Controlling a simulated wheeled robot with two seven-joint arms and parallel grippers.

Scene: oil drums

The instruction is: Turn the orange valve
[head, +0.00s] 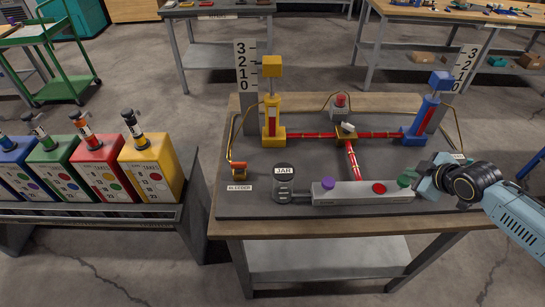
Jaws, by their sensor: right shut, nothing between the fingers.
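A small orange fitting with a red part (239,169) stands above the "BLEEDER" label at the left front of the dark board; I take it for the orange valve. A yellow-orange joint with a pale top (346,132) sits mid-board where the red pipes meet. My right gripper (417,185) is shut and empty at the right end of the grey control bar (340,191), close beside a green button (405,179). I cannot tell whether it touches the button. It is far to the right of the orange fitting. My left gripper is out of view.
The bar also has a purple knob (328,183) and a red button (379,188). A jar (284,188) stands at its left end. Yellow (271,120) and blue (419,122) cylinders rise behind. Several coloured cans stand on a low rack at left.

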